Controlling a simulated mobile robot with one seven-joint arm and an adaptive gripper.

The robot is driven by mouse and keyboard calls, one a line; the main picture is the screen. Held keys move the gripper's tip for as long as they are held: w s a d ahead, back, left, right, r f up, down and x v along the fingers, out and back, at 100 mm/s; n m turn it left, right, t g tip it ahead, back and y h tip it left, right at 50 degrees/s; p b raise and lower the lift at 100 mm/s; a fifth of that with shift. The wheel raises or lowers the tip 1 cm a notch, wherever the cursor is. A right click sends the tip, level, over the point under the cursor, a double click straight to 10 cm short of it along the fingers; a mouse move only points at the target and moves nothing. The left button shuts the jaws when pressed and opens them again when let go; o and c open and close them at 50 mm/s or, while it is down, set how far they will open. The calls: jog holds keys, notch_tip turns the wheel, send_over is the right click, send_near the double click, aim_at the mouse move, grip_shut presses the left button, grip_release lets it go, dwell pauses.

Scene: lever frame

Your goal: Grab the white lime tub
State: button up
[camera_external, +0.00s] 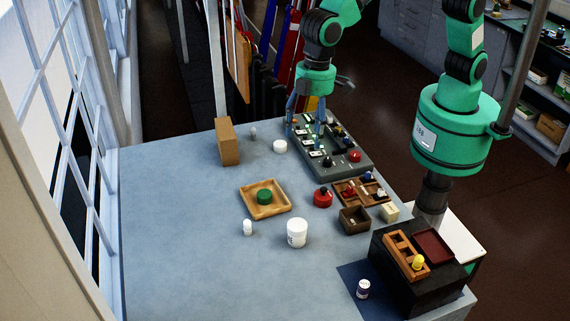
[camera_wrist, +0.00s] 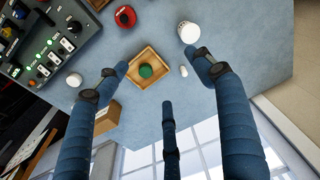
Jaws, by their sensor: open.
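A white tub (camera_external: 297,234) with faint print on its side stands upright on the blue-grey table, near the middle. In the wrist view the white tub (camera_wrist: 189,32) shows at the upper right, just above one fingertip in the picture, with no clear contact. My gripper (camera_external: 306,114) is open and empty, fingers pointing down, over the control panel at the back of the table. In the wrist view my gripper's (camera_wrist: 160,72) blue fingers are spread wide with nothing held between them. The tub stands well apart from my gripper, toward the front.
A wooden tray (camera_external: 249,208) with a green round piece (camera_external: 264,197) lies behind the tub. A small white bottle (camera_external: 248,228) stands left of it. The control panel (camera_external: 335,150), red round item (camera_external: 322,198) and brown box (camera_external: 354,220) are toward the right. The front left table is clear.

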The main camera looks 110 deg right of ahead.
jog(key=g+p, duration=0.1)
jog(key=p, duration=0.2)
send_over(297, 224)
notch_tip(297, 224, down, 12)
jog(key=shift+s+d, duration=0.15)
jog(key=shift+d, duration=0.05)
jog(key=shift+f, duration=0.1)
jog(key=shift+f+p, duration=0.5)
jog(key=shift+f, duration=3.7)
jog(key=shift+f, duration=0.15)
jog(key=shift+a+f+p, duration=0.15)
jog(key=shift+f+p, duration=0.45)
jog(key=shift+f, duration=1.85)
